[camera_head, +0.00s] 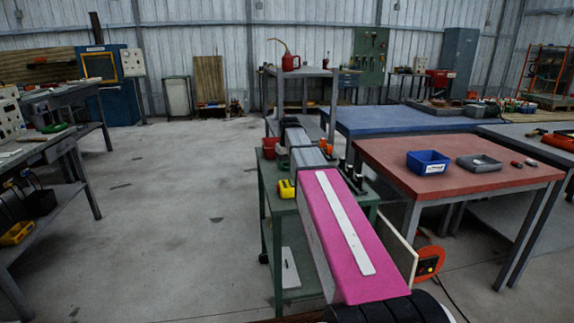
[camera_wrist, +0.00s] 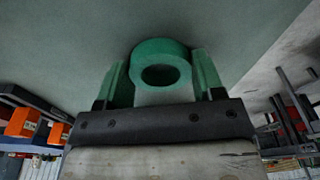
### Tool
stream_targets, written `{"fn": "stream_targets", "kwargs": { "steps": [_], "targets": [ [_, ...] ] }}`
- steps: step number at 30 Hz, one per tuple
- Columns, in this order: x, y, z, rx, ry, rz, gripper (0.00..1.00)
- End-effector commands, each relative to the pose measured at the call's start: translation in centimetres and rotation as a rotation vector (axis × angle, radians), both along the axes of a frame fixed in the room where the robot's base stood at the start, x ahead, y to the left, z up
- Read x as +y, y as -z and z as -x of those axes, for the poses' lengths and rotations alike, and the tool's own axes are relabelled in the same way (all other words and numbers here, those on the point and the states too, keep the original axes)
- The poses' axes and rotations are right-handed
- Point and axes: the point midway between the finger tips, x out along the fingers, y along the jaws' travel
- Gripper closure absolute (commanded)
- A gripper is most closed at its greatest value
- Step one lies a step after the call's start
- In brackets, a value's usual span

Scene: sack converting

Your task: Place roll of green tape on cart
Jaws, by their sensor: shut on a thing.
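The roll of green tape (camera_wrist: 160,48) is between the two green fingers of my gripper (camera_wrist: 160,70) in the wrist view. The fingers press on its sides, and its round hole faces the camera. Behind it is a plain green-grey surface (camera_wrist: 75,40), seemingly the cart top; I cannot tell whether the roll touches it. In the head view the green cart (camera_head: 266,190) stands under my outstretched arm, which hides much of its top. The fingers and the roll cannot be made out in the head view.
A yellow tape measure (camera_head: 286,189), a red container (camera_head: 270,147) and small orange items (camera_head: 326,147) are on the cart. A red-topped table (camera_head: 460,188) with a blue bin (camera_head: 428,162) stands right. An orange cable reel (camera_head: 430,262) is on the floor.

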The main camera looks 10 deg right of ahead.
Motion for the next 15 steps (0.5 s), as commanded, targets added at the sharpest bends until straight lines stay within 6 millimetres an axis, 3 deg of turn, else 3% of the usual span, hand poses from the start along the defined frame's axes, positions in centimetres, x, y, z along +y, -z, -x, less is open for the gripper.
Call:
{"fn": "stream_targets", "kwargs": {
  "steps": [1,2,3,4,15],
  "targets": [
    [0.01,0.15,0.01,0.000,0.000,0.000,0.61],
    [0.01,0.14,0.00,0.000,0.000,0.000,0.32],
    [0.00,0.12,0.00,0.000,0.000,0.000,0.19],
    [0.00,0.12,0.00,0.000,0.000,0.000,0.13],
    [0.00,-0.28,-0.01,-0.001,0.000,0.000,0.13]
  ]
}}
